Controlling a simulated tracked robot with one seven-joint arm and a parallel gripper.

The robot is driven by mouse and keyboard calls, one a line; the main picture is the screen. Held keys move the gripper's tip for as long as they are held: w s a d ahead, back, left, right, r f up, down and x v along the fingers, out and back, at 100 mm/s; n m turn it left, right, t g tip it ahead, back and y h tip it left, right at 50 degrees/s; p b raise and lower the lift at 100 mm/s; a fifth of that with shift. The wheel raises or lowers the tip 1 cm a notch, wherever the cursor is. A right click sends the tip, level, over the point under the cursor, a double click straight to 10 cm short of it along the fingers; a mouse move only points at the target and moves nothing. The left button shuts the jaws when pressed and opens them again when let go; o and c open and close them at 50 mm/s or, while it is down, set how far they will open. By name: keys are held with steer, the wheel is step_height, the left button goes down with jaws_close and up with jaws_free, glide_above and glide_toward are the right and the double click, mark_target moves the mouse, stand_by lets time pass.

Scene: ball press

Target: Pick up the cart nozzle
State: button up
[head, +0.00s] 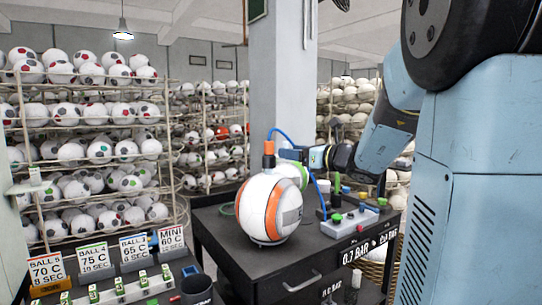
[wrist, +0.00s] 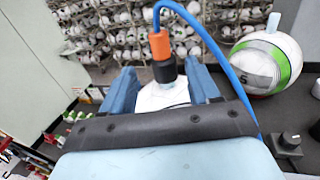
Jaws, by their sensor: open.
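The cart nozzle (head: 268,154), with an orange upper part and a dark lower part, stands upright on top of a white ball with orange bands (head: 262,212). A blue hose (head: 283,132) runs from its top. In the wrist view the nozzle (wrist: 160,46) shows between the two blue fingers of my gripper (wrist: 162,76), with a visible gap on each side. In the head view my gripper (head: 288,154) is open, just right of the nozzle at about its height. The nozzle's tip is hidden at the ball.
The ball rests on a dark cart (head: 221,226). A green-banded white ball (wrist: 262,62) sits near it. A grey control box (head: 349,222) with knobs stands at the right of the cart top. Racks of balls (head: 90,115) fill the back.

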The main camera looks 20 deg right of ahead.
mark_target(268, 147)
steer(key=x, duration=0.5)
steer(key=shift+x, duration=2.65)
steer(key=shift+w+d+r, duration=0.1)
steer(key=shift+r, duration=0.1)
steer(key=c, duration=1.1)
